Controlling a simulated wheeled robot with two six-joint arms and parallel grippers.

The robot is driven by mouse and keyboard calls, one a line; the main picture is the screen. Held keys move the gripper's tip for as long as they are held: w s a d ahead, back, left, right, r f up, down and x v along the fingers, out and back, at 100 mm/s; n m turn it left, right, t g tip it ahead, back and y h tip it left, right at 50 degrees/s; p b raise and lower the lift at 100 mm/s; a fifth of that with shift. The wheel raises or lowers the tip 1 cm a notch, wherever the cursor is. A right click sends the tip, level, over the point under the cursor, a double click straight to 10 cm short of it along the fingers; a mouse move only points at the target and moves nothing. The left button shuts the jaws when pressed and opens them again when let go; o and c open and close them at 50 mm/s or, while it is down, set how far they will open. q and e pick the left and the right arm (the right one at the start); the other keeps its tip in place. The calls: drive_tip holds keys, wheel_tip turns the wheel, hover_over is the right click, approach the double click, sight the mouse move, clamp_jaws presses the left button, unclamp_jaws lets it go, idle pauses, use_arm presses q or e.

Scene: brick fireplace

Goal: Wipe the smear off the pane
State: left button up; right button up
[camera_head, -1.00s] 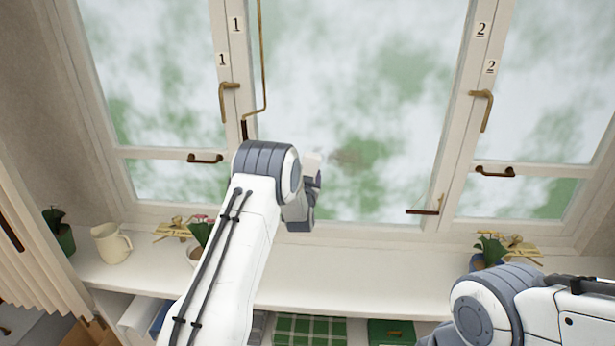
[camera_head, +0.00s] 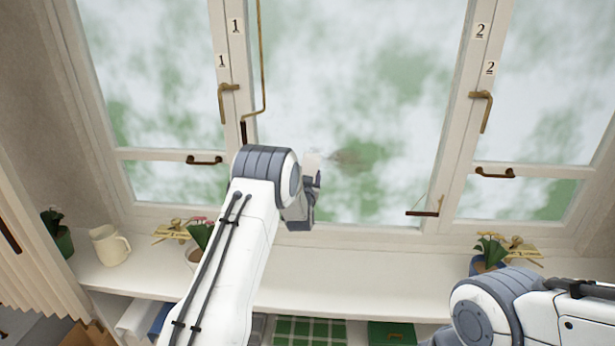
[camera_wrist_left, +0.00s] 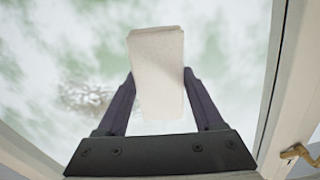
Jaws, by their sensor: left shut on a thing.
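The pane (camera_head: 400,110) is the large middle one of the window, with blurred green and white behind it. A faint brownish smear (camera_head: 352,158) is low on it, just right of my left gripper (camera_head: 316,182). In the left wrist view the smear (camera_wrist_left: 85,97) is a dark speckled patch left of the fingers. My left gripper (camera_wrist_left: 159,76) is shut on a pale off-white block (camera_wrist_left: 157,60), which also shows in the head view (camera_head: 312,160). The block is beside the smear in both views; I cannot tell whether it touches the glass. My right gripper is out of view.
A sill (camera_head: 340,278) runs below the window. It carries a cream jug (camera_head: 110,246) and potted plants at left and right. Brass handles (camera_head: 228,100) and a stay (camera_head: 424,212) stick out from the frames. A pleated curtain (camera_head: 30,245) hangs at left.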

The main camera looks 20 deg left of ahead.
use_arm(q)
drive_tip(key=shift+w+a, duration=0.15)
drive_tip(key=shift+w, duration=0.25)
